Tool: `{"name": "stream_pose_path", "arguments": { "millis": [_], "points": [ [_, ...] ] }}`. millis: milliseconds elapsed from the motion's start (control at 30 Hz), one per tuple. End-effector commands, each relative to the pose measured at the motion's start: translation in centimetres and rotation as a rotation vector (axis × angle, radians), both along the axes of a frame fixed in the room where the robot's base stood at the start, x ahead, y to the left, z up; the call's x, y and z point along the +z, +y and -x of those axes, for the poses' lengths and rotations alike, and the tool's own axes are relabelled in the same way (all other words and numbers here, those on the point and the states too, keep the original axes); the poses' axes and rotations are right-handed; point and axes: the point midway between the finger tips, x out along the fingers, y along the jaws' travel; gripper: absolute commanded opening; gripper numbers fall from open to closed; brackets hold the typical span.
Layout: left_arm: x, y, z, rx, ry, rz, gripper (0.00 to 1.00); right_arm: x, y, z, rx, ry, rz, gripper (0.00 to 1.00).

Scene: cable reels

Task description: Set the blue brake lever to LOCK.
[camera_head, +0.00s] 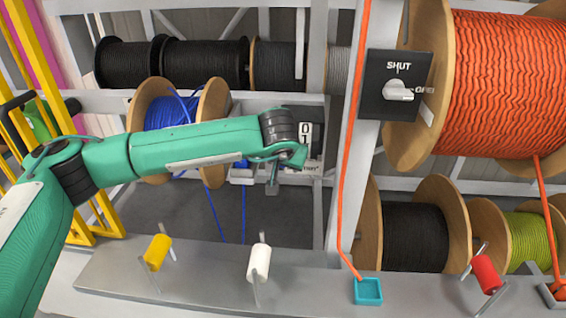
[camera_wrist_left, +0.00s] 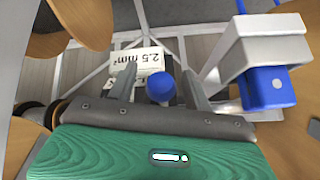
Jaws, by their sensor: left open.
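My left arm reaches in from the left in the head view, with its left gripper (camera_head: 273,182) in front of the rack beside the blue cable reel (camera_head: 170,112). In the left wrist view, the left gripper (camera_wrist_left: 160,88) is open, with one grey finger on each side of a round blue knob (camera_wrist_left: 160,86), which appears to be the brake lever's end. I cannot tell whether the fingers touch it. The lever's shaft and any LOCK marking are hidden, so its setting does not show. My right gripper is not in view.
A grey block with a blue part (camera_wrist_left: 267,88) is close right of the fingers in the wrist view. A white "2.5 mm²" label (camera_wrist_left: 150,62) lies beyond them.

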Motion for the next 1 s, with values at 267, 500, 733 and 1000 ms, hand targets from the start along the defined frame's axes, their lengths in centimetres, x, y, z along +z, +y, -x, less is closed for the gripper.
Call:
{"name": "stream_pose_path", "arguments": {
  "millis": [267, 500, 733, 1000],
  "points": [
    [2.5, -0.1, 1.8, -0.003, -0.005, -0.001, 0.51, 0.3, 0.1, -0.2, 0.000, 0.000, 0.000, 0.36],
    [6.9, -0.1, 5.2, -0.002, -0.005, 0.000, 0.51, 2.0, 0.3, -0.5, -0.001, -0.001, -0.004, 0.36],
    [9.9, -0.2, 7.6, -0.001, -0.001, 0.000, 0.51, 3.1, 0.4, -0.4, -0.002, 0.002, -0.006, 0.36],
    [10.9, -0.2, 8.4, 0.000, 0.001, 0.000, 0.51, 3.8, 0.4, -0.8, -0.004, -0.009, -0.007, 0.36]
  ]
}}
